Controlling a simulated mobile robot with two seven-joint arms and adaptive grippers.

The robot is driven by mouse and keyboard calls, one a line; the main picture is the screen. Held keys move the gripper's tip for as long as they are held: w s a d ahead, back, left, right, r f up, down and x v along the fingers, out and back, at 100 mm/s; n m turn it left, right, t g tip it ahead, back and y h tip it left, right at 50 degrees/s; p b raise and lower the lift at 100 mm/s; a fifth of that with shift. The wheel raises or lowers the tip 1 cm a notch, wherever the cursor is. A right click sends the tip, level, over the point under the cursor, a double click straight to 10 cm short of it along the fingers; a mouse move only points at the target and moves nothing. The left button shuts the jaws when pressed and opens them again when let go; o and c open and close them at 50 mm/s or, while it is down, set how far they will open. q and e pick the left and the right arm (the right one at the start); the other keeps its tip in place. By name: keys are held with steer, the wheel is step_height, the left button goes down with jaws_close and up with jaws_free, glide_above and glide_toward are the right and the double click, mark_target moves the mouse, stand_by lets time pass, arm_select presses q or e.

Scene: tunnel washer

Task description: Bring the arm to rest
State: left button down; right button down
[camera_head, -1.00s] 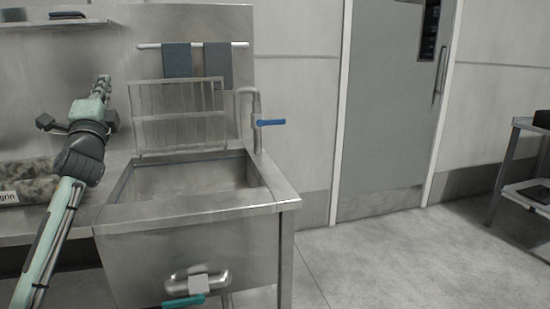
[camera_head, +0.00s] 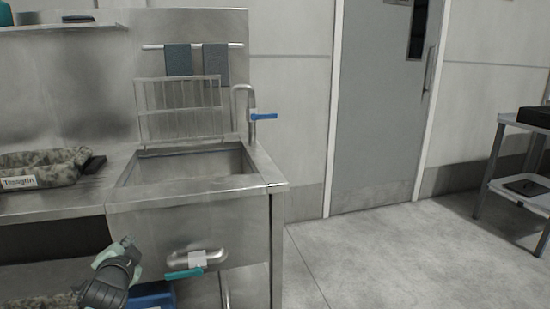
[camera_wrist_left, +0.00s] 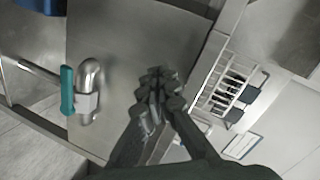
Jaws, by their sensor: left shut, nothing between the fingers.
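My left gripper (camera_head: 124,246) is low in front of the sink's (camera_head: 190,230) front panel, left of the pipe (camera_head: 198,257) with the teal lever (camera_head: 184,273). In the left wrist view the fingers of my left gripper (camera_wrist_left: 158,75) are together with nothing between them. The steel front panel (camera_wrist_left: 120,45) fills the space behind them, and the teal lever (camera_wrist_left: 67,90) is to their left. My right gripper is not in view.
A grey mottled bundle (camera_head: 75,168) with a label lies on the steel counter (camera_head: 40,208) at left. A blue-handled tap (camera_head: 262,117) and a wire rack (camera_head: 180,110) stand at the sink. A blue container (camera_head: 152,294) is below. Floor (camera_head: 370,255) at right is clear.

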arm_select(q)
steer(key=s+d+f+n+g+h, duration=0.1)
steer(key=s+d+f+n+g, duration=0.15)
steer(key=s+f, duration=0.7)
steer(key=s+d+f+n+g+h, duration=0.15)
steer(key=s+f+g, duration=0.25)
steer(key=s+f, duration=0.55)
steer(key=s+d+f+n+g, duration=0.1)
steer(key=s+d+f+g, duration=0.1)
steer(key=s+f, duration=0.3)
steer(key=s+d+f+n+g, duration=0.1)
steer(key=s+d+f+g, duration=0.1)
steer(key=s+f, duration=0.4)
steer(key=s+h, duration=0.1)
steer(key=s, duration=0.4)
steer(key=shift+d+n+g, duration=0.2)
steer(key=shift+n+g, duration=0.1)
steer(key=shift+g, duration=0.05)
